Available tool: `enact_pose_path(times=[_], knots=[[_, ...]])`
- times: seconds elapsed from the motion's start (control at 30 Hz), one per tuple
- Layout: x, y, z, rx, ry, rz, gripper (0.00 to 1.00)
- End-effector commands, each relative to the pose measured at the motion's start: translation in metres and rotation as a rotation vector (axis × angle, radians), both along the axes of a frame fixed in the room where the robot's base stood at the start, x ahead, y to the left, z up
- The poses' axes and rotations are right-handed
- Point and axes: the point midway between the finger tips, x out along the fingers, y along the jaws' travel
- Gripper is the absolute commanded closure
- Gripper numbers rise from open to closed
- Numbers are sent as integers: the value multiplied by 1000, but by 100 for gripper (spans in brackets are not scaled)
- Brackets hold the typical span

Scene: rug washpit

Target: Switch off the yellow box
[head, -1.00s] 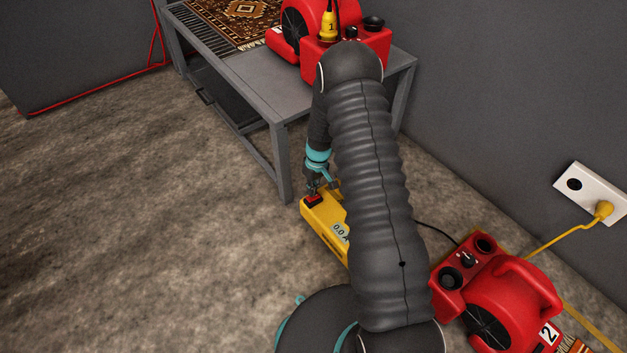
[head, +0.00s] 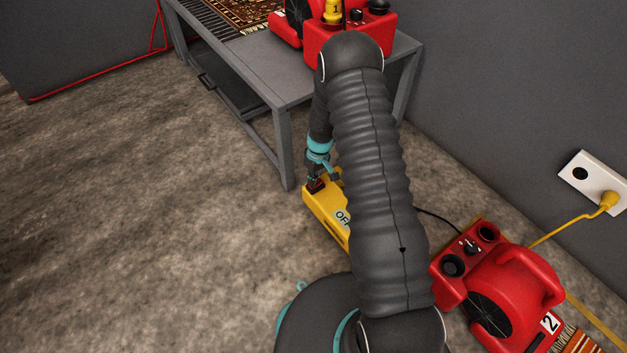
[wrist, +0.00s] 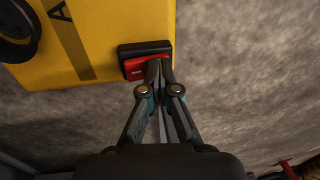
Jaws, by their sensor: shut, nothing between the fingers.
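The yellow box (head: 324,212) lies on the floor beside the table leg, partly hidden behind my arm. Its display reads "OFF" in the head view. A red rocker switch (wrist: 134,68) in a black frame sits at the box's edge in the wrist view. My gripper (wrist: 158,64) is shut and empty, its fingertips at the right part of the switch, seemingly touching it. In the head view my gripper (head: 316,182) is over the switch end of the box, and the switch is mostly hidden.
A grey table (head: 283,150) stands behind the box, bearing a red blower (head: 340,38) and a patterned rug (head: 238,14). Another red blower (head: 512,290), marked 2, stands on the floor at the right. A wall socket (head: 578,174) holds a yellow plug. The floor at left is clear.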

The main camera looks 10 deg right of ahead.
Motion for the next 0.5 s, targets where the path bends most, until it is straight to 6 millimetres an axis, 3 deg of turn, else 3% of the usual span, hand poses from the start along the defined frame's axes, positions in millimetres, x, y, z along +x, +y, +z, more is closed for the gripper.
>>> enact_pose_path(times=[0.5], knots=[[6,-15,1,-1,0,-1,100]])
